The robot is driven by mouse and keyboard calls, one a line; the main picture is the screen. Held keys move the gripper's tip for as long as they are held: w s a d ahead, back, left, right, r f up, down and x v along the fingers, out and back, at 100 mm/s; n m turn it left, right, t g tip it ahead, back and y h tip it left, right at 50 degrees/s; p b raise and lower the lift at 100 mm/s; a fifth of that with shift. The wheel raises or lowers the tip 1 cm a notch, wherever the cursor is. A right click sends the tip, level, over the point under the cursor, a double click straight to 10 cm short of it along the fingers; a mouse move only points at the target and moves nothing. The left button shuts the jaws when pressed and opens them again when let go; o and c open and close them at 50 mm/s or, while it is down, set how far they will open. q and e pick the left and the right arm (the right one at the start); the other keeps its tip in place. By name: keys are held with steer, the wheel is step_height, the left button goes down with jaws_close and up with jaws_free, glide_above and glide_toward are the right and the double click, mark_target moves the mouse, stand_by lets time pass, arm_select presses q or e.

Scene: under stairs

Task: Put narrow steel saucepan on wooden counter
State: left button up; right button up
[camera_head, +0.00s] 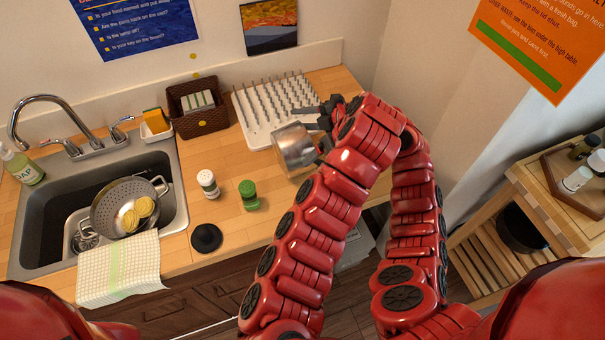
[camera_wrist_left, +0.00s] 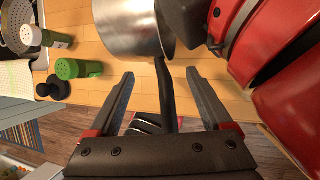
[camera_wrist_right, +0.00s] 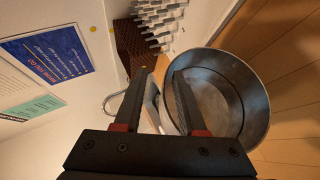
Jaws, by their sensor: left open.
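The steel saucepan (camera_head: 295,148) is at the right part of the wooden counter (camera_head: 225,167), near its front edge. The head view does not clearly show whether its base rests flat. In the left wrist view the saucepan (camera_wrist_left: 128,28) is ahead of my open left gripper (camera_wrist_left: 160,76), and its dark handle (camera_wrist_left: 165,95) lies between the spread fingers. In the head view my arms hide most of that gripper. My right gripper (camera_head: 335,106) is above the pan's far side. In the right wrist view its fingers (camera_wrist_right: 160,74) are apart, one overlapping the pan's rim (camera_wrist_right: 222,53).
A white drying rack (camera_head: 262,112) and brown basket (camera_head: 202,122) stand behind the pan. A white shaker (camera_head: 207,183), green shaker (camera_head: 249,195) and black round object (camera_head: 206,238) stand to its left. A sink (camera_head: 45,210) holds a colander (camera_head: 112,205). Some counter is free between.

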arm_select(q)
steer(key=shift+v, duration=3.8)
arm_select(e)
steer(key=o, duration=0.8)
steer(key=v, duration=1.2)
steer(key=shift+r, duration=0.1)
steer(key=shift+s+d, duration=0.1)
